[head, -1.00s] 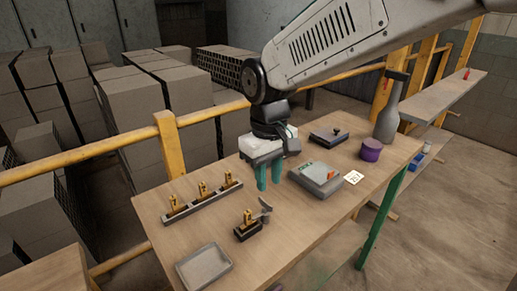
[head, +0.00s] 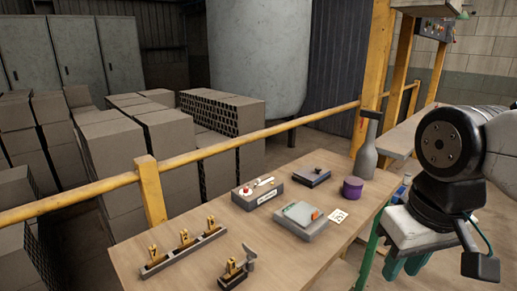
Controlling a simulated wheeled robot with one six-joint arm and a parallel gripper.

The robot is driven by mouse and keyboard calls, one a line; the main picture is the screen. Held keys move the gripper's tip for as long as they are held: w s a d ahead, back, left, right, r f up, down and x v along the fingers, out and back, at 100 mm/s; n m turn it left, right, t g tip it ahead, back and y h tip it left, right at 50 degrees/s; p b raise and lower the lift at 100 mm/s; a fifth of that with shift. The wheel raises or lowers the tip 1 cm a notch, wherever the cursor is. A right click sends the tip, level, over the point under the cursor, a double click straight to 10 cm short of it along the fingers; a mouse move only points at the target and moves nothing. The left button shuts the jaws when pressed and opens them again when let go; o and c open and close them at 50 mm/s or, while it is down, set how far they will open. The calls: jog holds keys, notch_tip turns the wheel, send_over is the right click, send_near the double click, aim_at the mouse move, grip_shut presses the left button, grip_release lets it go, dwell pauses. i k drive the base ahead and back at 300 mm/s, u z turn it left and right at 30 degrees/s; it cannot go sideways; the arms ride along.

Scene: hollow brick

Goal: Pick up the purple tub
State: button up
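The purple tub (head: 352,188) is a short, round, lidded container. It stands upright near the back right of the wooden table (head: 280,250), just in front of a grey bottle. My gripper (head: 404,267) is at the right, in front of the table's right edge and well apart from the tub. Its green fingers point down. Part of them is cut off from clear view, and I cannot tell how far apart they are. I see nothing held between them.
A tall grey bottle (head: 367,146) stands close behind the tub. A grey scale-like device (head: 301,219), a white card (head: 338,216), a dark box (head: 311,177) and a box with a red button (head: 258,190) lie left of it. A yellow rail (head: 240,143) runs behind the table.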

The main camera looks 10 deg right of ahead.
aim_at(353, 186)
jog(key=k, duration=0.5)
jog(key=z, duration=1.15)
jog(key=i, duration=1.2)
jog(key=u, duration=0.05)
